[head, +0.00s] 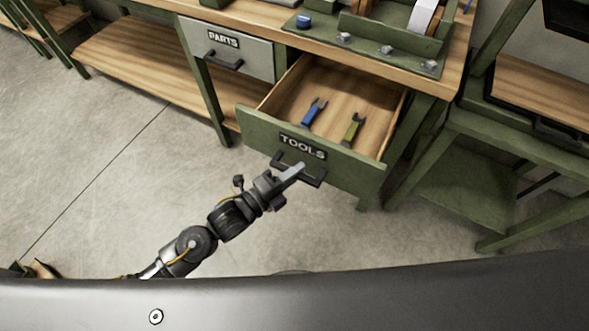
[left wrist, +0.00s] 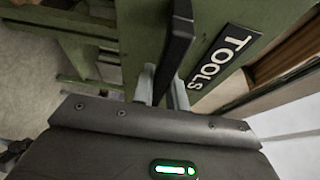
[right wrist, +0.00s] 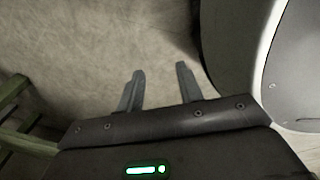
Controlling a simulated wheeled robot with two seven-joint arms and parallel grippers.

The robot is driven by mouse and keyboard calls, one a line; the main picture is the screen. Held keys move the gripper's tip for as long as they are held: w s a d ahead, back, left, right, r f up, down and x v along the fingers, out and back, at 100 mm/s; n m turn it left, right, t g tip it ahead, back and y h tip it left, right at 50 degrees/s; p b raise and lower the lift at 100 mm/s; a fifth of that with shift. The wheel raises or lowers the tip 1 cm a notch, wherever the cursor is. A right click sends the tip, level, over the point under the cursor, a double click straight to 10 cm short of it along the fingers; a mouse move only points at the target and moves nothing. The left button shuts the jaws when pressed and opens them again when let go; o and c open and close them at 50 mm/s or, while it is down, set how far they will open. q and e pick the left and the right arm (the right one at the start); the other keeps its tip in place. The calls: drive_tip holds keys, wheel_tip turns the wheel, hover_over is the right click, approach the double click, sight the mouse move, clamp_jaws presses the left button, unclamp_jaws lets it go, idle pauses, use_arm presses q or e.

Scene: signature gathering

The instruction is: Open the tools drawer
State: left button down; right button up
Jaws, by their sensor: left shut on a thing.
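The tools drawer (head: 255,125) has a green front with a "TOOLS" label and stands pulled well out of the workbench. Inside it lie a blue-handled tool (head: 312,113) and a yellow-green-handled tool (head: 352,130). Its black handle (head: 314,181) is on the front, below the label. My left gripper (head: 294,172) is at the handle. In the left wrist view, the fingers (left wrist: 163,92) close around the dark handle bar (left wrist: 172,45), beside the label. My right gripper (right wrist: 157,82) shows only in the right wrist view, with its fingers apart and nothing between them.
The parts drawer (head: 228,52) is shut, left of the tools drawer. The bench top (head: 455,75) carries a green tray with small items. A green stand (head: 470,165) is at the right. Bare concrete floor (head: 110,180) lies in front and left.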

use_arm(q)
drive_tip(key=c, duration=1.4)
unclamp_jaws()
